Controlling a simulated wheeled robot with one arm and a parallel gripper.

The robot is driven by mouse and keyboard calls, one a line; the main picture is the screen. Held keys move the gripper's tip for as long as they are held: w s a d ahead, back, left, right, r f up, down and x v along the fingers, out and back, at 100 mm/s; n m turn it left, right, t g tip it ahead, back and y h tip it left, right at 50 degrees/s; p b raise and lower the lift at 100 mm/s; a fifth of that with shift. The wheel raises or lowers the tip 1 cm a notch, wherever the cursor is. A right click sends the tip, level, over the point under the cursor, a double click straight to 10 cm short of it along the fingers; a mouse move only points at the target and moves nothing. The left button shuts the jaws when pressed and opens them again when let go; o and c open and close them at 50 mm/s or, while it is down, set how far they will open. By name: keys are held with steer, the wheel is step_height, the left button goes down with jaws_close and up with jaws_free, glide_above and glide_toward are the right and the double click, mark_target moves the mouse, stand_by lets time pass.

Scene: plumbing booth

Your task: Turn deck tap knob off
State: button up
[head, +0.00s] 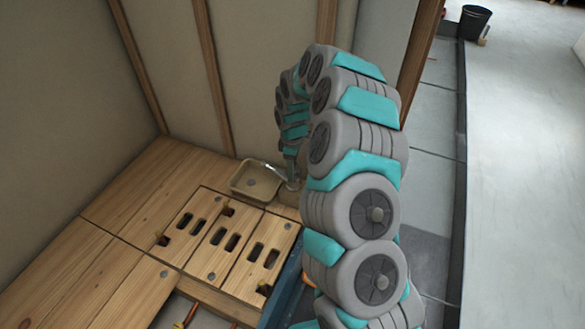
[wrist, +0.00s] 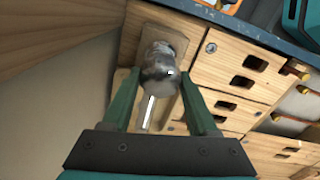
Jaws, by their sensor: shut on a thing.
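The deck tap knob (wrist: 160,60) is a shiny metal piece on a square wooden block, seen from above in the wrist view. A bright thin spout (wrist: 148,112) runs from it toward the bottom of that view. My gripper (wrist: 160,75) has its two green fingers on either side of the knob and is shut on it. In the head view my arm reaches down to the tap, and the gripper (head: 291,165) is small beside the pale basin (head: 240,190). The arm hides part of the tap there, and the knob's turn angle cannot be told.
Wooden deck boards (head: 150,190) and slotted panels (head: 218,238) lie left of my arm. Walls with wooden studs (head: 212,75) stand close behind the tap. A dark bin (head: 473,22) stands far off at the top right, with open grey floor (head: 525,150) below it.

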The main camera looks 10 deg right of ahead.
steer(key=c, duration=0.7)
steer(key=shift+o, duration=0.2)
steer(key=m+b, duration=0.1)
steer(key=m, duration=0.3)
steer(key=shift+d+f+m+b, duration=0.1)
steer(key=shift+m+b, duration=0.2)
steer(key=shift+b, duration=0.05)
steer(key=m+b, duration=0.1)
steer(key=m, duration=0.3)
steer(key=shift+m, duration=0.3)
steer(key=m+b, duration=0.1)
steer(key=m, duration=0.3)
steer(key=shift+w+d, duration=0.1)
steer(key=shift+m, duration=2.3)
